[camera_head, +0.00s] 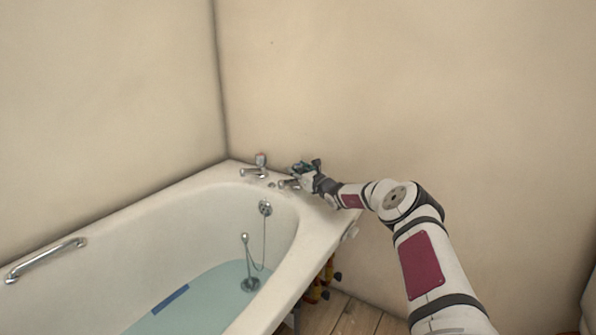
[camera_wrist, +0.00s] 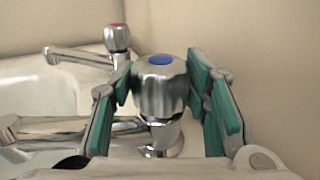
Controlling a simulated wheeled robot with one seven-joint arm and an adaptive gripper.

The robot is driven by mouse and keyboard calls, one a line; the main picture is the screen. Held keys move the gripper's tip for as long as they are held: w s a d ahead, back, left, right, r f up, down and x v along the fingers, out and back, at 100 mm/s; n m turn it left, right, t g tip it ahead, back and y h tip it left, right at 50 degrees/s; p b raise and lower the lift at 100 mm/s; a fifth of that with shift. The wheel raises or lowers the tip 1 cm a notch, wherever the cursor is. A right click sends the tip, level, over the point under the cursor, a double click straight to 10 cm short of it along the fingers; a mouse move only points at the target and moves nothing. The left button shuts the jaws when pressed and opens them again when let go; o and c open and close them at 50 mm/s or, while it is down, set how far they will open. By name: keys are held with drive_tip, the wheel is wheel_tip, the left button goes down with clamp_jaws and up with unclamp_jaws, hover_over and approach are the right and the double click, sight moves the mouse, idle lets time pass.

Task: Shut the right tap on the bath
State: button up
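The right tap (camera_wrist: 160,90) on the bath is chrome with a blue disc on its upright handle. My gripper (camera_head: 302,172) is at this tap and covers much of it in the head view. In the wrist view, my gripper's green-padded fingers (camera_wrist: 160,84) stand on either side of the handle. The pads look very close to its sides, but I cannot tell whether they touch. The tap's spout (camera_wrist: 45,130) points left. The bath (camera_head: 140,225) is white and holds bluish water.
The left tap (camera_head: 256,170), with a red disc, stands left of my gripper near the corner. The beige wall (camera_head: 420,90) rises close behind the taps. A plug chain (camera_head: 264,240) hangs inside the bath, and a grab rail (camera_head: 45,258) is on its far rim.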

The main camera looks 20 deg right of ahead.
drive_tip(key=c, duration=0.5)
drive_tip(key=shift+o, duration=0.2)
drive_tip(key=shift+r+m+h+p, duration=0.25)
drive_tip(key=shift+h+p, duration=0.25)
drive_tip(key=shift+p, duration=0.3)
drive_tip(key=shift+f+m+h+p, duration=0.15)
drive_tip(key=shift+m+h+p, duration=0.35)
drive_tip(key=shift+h, duration=0.1)
drive_tip(key=o, duration=1.2)
drive_tip(key=shift+s, duration=0.1)
drive_tip(key=s, duration=1.1)
drive_tip(key=shift+s+d+f, duration=0.1)
drive_tip(key=shift+s+d, duration=0.25)
drive_tip(key=shift+s, duration=0.05)
